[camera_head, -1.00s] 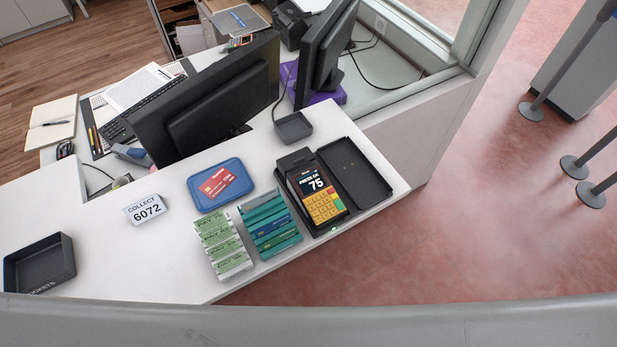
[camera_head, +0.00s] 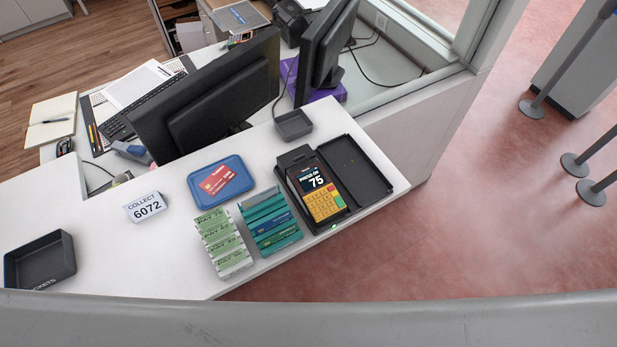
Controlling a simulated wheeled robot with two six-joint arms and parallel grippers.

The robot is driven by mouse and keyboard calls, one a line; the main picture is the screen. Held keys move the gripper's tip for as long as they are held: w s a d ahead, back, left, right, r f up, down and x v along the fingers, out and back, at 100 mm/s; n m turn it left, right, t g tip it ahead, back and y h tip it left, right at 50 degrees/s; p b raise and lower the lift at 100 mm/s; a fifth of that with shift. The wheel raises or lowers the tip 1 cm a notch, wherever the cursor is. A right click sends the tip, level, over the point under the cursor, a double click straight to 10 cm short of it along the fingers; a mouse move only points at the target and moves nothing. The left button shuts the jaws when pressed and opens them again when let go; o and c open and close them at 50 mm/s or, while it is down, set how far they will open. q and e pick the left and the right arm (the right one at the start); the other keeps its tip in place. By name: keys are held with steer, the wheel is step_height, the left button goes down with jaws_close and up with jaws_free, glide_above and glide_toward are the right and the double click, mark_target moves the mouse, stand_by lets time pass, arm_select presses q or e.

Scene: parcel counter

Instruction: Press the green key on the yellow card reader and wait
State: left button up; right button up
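The yellow card reader (camera_head: 321,203) sits in a dark cradle near the front right edge of the white counter. Its dark screen (camera_head: 312,180) reads what looks like "PRESS OK" above a large "75". The green key (camera_head: 339,203) is at the right side of its yellow keypad, small in this view. Nothing covers the keypad. Neither of my grippers shows in the head view.
An empty dark tray (camera_head: 362,172) adjoins the reader on the right. Teal card rack (camera_head: 270,222), green pay slips (camera_head: 222,243) and blue tray (camera_head: 207,207) with a red card (camera_head: 226,181) lie left. Monitors (camera_head: 210,98) stand behind.

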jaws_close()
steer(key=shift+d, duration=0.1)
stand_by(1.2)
